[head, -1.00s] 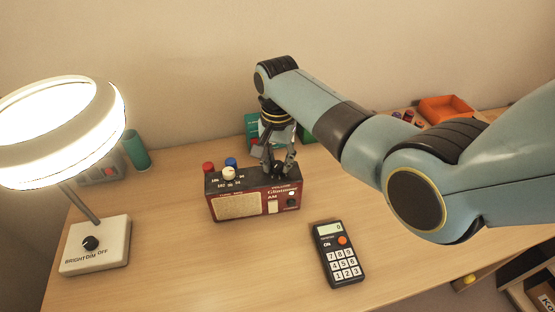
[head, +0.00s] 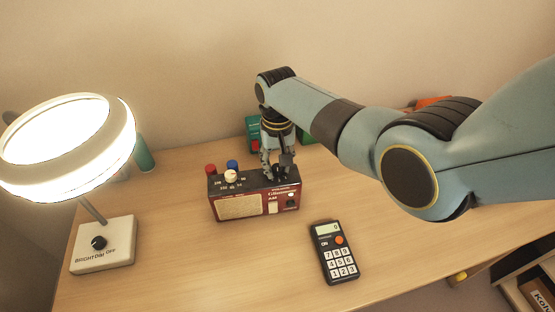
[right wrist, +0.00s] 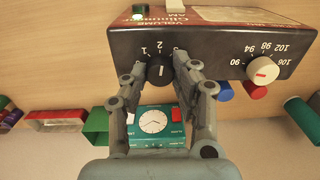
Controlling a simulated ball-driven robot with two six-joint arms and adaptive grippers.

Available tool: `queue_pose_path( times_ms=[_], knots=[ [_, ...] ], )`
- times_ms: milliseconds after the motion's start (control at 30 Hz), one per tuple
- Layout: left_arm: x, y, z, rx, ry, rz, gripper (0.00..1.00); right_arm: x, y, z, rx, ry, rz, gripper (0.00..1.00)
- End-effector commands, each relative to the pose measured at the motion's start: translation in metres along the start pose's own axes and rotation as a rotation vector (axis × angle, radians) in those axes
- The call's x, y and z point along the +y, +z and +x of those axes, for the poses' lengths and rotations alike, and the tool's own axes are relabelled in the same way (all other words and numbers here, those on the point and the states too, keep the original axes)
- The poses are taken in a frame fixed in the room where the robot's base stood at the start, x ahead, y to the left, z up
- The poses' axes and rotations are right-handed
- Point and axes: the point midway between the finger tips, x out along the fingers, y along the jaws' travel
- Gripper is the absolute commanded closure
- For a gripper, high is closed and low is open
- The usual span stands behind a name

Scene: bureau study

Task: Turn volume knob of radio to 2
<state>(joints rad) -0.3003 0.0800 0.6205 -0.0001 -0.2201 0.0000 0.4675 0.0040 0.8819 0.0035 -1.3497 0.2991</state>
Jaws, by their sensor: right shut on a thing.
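The dark red radio (head: 240,206) stands on the desk in the head view, with a beige speaker grille on its front. Its top also shows in the right wrist view (right wrist: 215,47). There the black volume knob (right wrist: 160,70) sits near the printed numbers, with 1 and 2 readable and a light pointer mark on the knob. My right gripper (head: 277,172) reaches down onto the right part of the radio's top. In the right wrist view its two fingers (right wrist: 155,78) are shut around the volume knob. The fingers hide the knob in the head view. My left gripper is not in view.
A cream tuning knob (right wrist: 263,69) is beside the volume knob. A calculator (head: 335,252) lies right of the radio and a lit lamp (head: 105,245) stands left. A teal clock (right wrist: 153,122) is behind the radio. The desk in front of the radio is clear.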

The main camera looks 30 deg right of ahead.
Motion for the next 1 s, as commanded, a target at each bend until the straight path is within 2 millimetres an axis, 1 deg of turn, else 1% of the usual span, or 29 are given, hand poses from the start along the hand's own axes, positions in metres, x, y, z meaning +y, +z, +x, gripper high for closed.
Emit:
queue_pose_path(
  times_ms=[100,300,833,867,1000],
  knots=[
    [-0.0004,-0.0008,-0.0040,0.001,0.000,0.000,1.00,-0.0004,-0.0007,-0.0014,0.002,-0.001,-0.061,1.00],
    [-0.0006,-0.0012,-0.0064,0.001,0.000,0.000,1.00,-0.0004,-0.0005,-0.0008,0.001,-0.001,-0.128,1.00],
    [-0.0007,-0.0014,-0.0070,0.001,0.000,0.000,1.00,-0.0006,-0.0008,-0.0003,0.003,-0.001,-0.154,1.00],
    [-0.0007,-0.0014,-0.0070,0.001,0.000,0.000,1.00,-0.0006,-0.0008,-0.0004,0.003,-0.001,-0.153,0.70],
    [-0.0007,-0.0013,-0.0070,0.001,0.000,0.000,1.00,-0.0005,-0.0006,-0.0003,0.002,-0.001,-0.153,0.52]
  ],
)
